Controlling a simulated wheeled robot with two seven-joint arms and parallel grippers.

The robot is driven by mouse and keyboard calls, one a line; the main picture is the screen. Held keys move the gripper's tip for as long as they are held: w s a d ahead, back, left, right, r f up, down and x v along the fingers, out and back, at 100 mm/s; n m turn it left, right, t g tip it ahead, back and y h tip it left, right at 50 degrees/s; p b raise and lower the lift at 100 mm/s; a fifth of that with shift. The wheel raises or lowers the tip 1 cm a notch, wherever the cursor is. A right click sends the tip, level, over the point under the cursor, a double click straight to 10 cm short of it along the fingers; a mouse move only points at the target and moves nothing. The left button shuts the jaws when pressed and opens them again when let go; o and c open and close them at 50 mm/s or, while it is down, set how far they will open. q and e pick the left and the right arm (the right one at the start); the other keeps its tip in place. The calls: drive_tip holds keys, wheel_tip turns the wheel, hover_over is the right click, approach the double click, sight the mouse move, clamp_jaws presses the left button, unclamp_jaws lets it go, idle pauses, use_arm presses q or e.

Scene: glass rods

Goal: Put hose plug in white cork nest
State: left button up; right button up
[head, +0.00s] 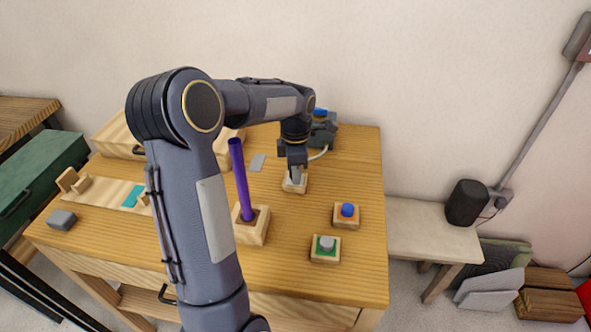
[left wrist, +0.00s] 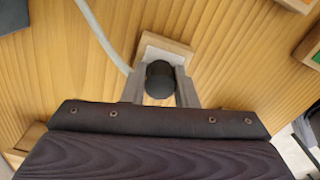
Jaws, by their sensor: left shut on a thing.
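My left gripper (head: 295,174) is shut on the hose plug, whose round dark end (left wrist: 160,78) shows between the two grey fingers (left wrist: 160,90) in the left wrist view. The plug is over the white cork nest, a small wooden block with a white top (head: 293,186), which also shows in the left wrist view (left wrist: 182,50). The fingers and plug hide the middle of the nest, so I cannot tell how deep the plug sits. A pale hose (left wrist: 103,35) runs down towards the left finger. My right gripper is not in view.
A dark device with a blue part (head: 322,124) stands at the table's back. A purple rod (head: 240,178) stands in a wooden block (head: 250,236) beside my arm. Blocks with a blue plug (head: 347,210) and a grey plug on green (head: 326,244) stand front right. A grey block (head: 61,220) lies left.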

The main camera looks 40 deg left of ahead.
use_arm(q)
drive_tip(key=shift+f, duration=0.25)
drive_tip(key=shift+r, duration=0.25)
drive_tip(key=shift+r+p, duration=0.65)
drive_tip(key=shift+f+b, duration=0.6)
drive_tip(key=shift+f, duration=0.25)
idle(0.7)
drive_tip(key=shift+r, duration=0.15)
drive_tip(key=shift+r+p, duration=0.7)
drive_tip(key=shift+p, duration=0.05)
idle(0.5)
drive_tip(key=shift+f+b, duration=0.5)
drive_tip(key=shift+f, duration=0.3)
